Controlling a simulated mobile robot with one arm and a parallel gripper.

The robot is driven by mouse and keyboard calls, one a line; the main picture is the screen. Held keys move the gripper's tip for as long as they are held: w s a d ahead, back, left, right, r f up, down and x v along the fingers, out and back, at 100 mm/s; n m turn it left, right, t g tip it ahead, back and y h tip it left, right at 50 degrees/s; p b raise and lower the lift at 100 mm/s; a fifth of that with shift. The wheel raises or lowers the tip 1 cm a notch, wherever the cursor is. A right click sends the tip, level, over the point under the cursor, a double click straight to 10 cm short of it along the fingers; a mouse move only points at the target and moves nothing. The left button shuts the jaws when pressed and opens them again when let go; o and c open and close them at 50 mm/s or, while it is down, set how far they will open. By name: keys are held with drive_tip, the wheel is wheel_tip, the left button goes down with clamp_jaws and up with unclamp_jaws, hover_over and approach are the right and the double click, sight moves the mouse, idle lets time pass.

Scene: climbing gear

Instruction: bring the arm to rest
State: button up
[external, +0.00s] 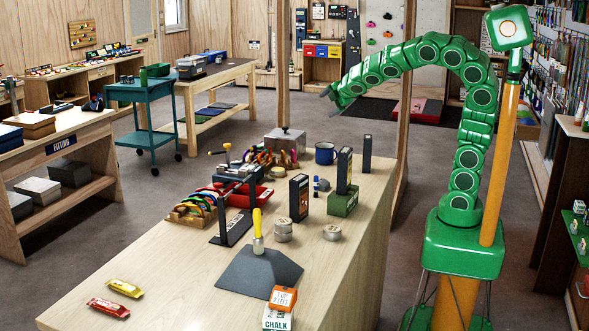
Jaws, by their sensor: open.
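My green segmented arm arches up from my green base at the right of the external view and reaches left over the far end of the wooden table. My gripper (331,95) is at the arm's left end, pointing down and left. It is open, with nothing seen between its fingers. It is in the air, well above the table and apart from the things on it.
The wooden table (180,270) holds chalk boxes (278,317), a dark mat (258,271), a red tray (257,196), a blue mug (325,153) and upright dark boxes (299,198). A wooden post (404,100) stands close to my arm. A teal cart (140,95) stands farther back.

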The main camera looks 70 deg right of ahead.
drive_tip(key=s+d+f+m+g, duration=0.2)
drive_tip(key=s+f+m, duration=0.1)
drive_tip(key=s, duration=0.4)
drive_tip(key=s+d+f+m+g+y, duration=0.1)
drive_tip(key=s+d+f+m+g, duration=0.15)
drive_tip(key=s, duration=0.45)
drive_tip(key=s+d+f+m+g, duration=0.2)
drive_tip(key=s+d+m+g, duration=0.15)
drive_tip(key=s, duration=0.45)
drive_tip(key=s+a+f+m+g+y, duration=0.1)
drive_tip(key=s+a+f+m, duration=0.1)
drive_tip(key=s, duration=0.4)
drive_tip(key=s+a+f+m+g+y, duration=0.1)
drive_tip(key=s+a+m+g, duration=0.15)
drive_tip(key=s, duration=0.35)
drive_tip(key=s+a+f+n+y, duration=0.1)
drive_tip(key=s+a, duration=0.3)
drive_tip(key=a, duration=1.2)
drive_tip(key=shift+s+f+t+y, duration=0.2)
drive_tip(key=shift+f+t+y, duration=0.25)
drive_tip(key=shift+y, duration=0.35)
drive_tip(key=shift+o, duration=0.3)
drive_tip(key=shift+a+n, duration=0.1)
drive_tip(key=shift+n, duration=0.15)
